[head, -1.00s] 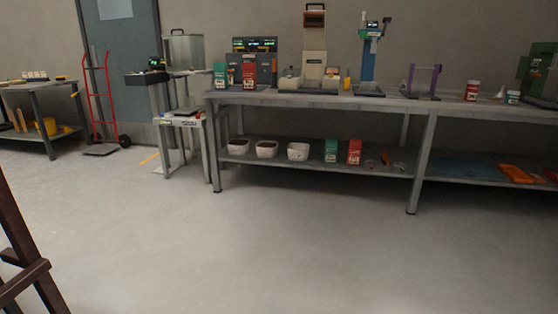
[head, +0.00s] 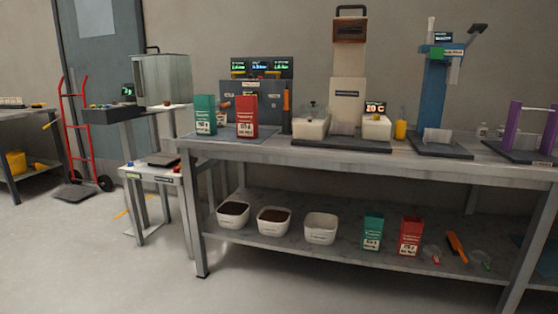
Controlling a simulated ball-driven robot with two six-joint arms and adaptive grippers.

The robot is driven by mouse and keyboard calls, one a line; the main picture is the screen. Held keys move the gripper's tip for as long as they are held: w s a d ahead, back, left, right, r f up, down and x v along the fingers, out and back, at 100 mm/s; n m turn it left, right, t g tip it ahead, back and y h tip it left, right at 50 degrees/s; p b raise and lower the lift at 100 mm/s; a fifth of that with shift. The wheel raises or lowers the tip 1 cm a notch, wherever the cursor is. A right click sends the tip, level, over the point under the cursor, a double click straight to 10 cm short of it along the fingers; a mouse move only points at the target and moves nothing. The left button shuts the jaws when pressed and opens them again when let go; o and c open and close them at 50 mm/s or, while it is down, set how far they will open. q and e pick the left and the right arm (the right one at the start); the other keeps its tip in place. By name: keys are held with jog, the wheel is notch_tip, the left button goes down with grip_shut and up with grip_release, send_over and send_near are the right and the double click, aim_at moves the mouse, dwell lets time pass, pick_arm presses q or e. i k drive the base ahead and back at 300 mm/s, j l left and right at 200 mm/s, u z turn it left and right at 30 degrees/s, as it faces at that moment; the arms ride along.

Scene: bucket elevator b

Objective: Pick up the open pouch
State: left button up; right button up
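A green pouch (head: 205,116) and a red pouch (head: 246,117) stand upright on a mat at the left end of the bench top. Another green pouch (head: 372,232) and another red pouch (head: 410,237) stand upright on the lower shelf. The red pouch on the shelf seems to have a dark opening at its top, but the pouches are too small to tell for sure which is open. Neither of my grippers shows in the head view.
The long grey bench (head: 270,150) stands ahead. Its lower shelf (head: 340,258) holds several white tubs, the nearest tub (head: 274,221) with dark contents, and an orange-handled tool (head: 455,245). A small side table (head: 150,174) stands left. The floor (head: 90,260) in front is clear.

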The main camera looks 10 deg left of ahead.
aim_at(246, 119)
jog(key=i+l+u, duration=0.1)
jog(key=i+u, duration=0.2)
jog(key=i, duration=0.15)
jog(key=i+l+u, duration=0.15)
jog(key=i+u, duration=0.15)
jog(key=i, duration=0.2)
jog(key=i+l+u, duration=0.3)
jog(key=i, duration=0.1)
